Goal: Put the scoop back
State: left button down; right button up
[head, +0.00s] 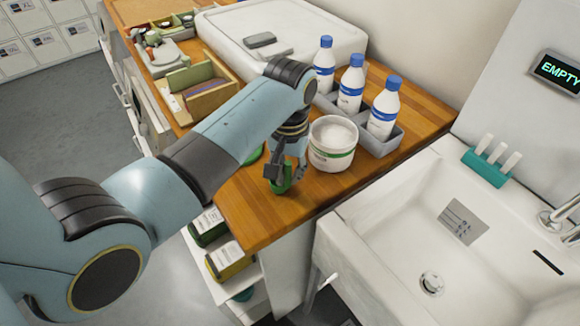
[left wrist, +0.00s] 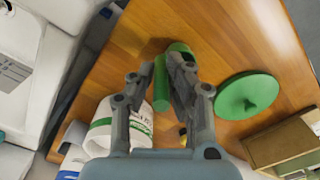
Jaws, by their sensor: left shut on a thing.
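The green scoop (head: 281,188) is held by my left gripper (head: 285,172) just above the wooden counter, near its front edge. In the left wrist view its green handle (left wrist: 160,88) stands between the fingers of my left gripper (left wrist: 160,76), and its rounder green part (left wrist: 180,49) shows just beyond them. An open white tub (head: 332,157) with a green band and white contents stands right beside the gripper; it also shows in the left wrist view (left wrist: 98,138). A round green lid (left wrist: 247,96) with a knob lies flat on the counter, mostly hidden in the head view. My right gripper is not in view.
Several white bottles with blue caps, one here (head: 382,108), stand in a grey rack (head: 378,144) behind the tub. A white sink (head: 400,210) adjoins the counter (head: 250,215) at right. A wooden box (head: 208,100) and a white case (head: 285,35) stand farther back.

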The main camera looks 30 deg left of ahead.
pick_arm(q)
jog(key=c, duration=1.7)
grip_release()
jog(key=shift+s+f, duration=0.1)
jog(key=shift+f, duration=0.05)
jog(key=shift+o, duration=1.8)
jog(key=shift+w+f, duration=0.1)
jog(key=shift+w, duration=0.1)
jog(key=shift+s, duration=0.1)
notch_tip(320, 180, up, 12)
jog(key=shift+d+f+b, duration=0.1)
jog(key=shift+b, duration=0.7)
jog(key=shift+r, duration=0.4)
pick_arm(e)
jog(key=shift+s+a+f, duration=0.1)
jog(key=shift+s+f, duration=0.6)
jog(key=shift+f, duration=0.15)
